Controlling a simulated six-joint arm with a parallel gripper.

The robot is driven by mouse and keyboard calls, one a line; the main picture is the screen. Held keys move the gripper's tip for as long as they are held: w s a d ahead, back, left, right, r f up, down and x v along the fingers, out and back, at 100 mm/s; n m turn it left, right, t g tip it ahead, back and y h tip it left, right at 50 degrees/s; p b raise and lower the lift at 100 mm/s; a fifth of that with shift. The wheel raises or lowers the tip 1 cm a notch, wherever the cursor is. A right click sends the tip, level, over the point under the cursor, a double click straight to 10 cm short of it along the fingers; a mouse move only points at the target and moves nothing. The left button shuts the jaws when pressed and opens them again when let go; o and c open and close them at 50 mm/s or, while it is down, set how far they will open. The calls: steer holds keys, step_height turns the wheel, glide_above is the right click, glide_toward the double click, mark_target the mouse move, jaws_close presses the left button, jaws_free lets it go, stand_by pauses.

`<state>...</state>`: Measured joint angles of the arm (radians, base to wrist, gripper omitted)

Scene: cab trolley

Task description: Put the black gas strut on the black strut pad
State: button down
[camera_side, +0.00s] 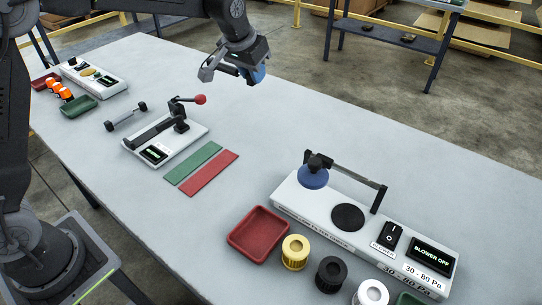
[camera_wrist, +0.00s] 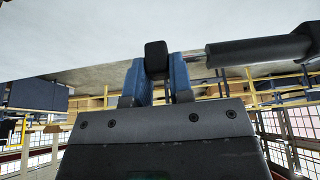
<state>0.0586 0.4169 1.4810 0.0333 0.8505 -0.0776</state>
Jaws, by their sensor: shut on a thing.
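My gripper (camera_side: 258,74) is raised above the far side of the table. In the wrist view its blue fingers (camera_wrist: 157,78) are shut on the black gas strut (camera_wrist: 262,50). A black end block sits between the fingers, with a short bright rod and a thick black cylinder running off to the right. In the side view the strut is mostly hidden by the gripper. A green strip pad (camera_side: 193,162) and a red strip pad (camera_side: 208,172) lie bare on the table. I cannot make out a separate black pad.
A white fixture (camera_side: 192,143) with a red-knobbed lever stands left of the pads, beside a grey strut (camera_side: 125,117) with black ends. A blower unit (camera_side: 300,202), red tray (camera_side: 259,233) and several round filters stand at front right. The table's far middle is clear.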

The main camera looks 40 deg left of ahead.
mark_target(259, 145)
step_height(259, 145, down, 20)
stand_by(0.6)
steer(key=shift+f, duration=0.1)
steer(key=c, duration=1)
jaws_free()
steer(key=v, duration=1.3)
steer(key=shift+t, duration=0.4)
steer(key=s+r, duration=0.4)
steer(key=s, duration=0.2)
steer(key=s+a+r, duration=0.1)
steer(key=s+r, duration=0.2)
steer(key=s, duration=0.4)
steer(key=s+a+r, duration=0.1)
steer(key=s+r, duration=0.3)
steer(key=s, duration=0.3)
steer(key=shift+a+r, duration=0.2)
steer(key=shift+r, duration=0.1)
steer(key=shift+o, duration=0.6)
steer(key=s, duration=0.7)
steer(key=shift+s+f, duration=0.25)
steer(key=shift+f, duration=0.1)
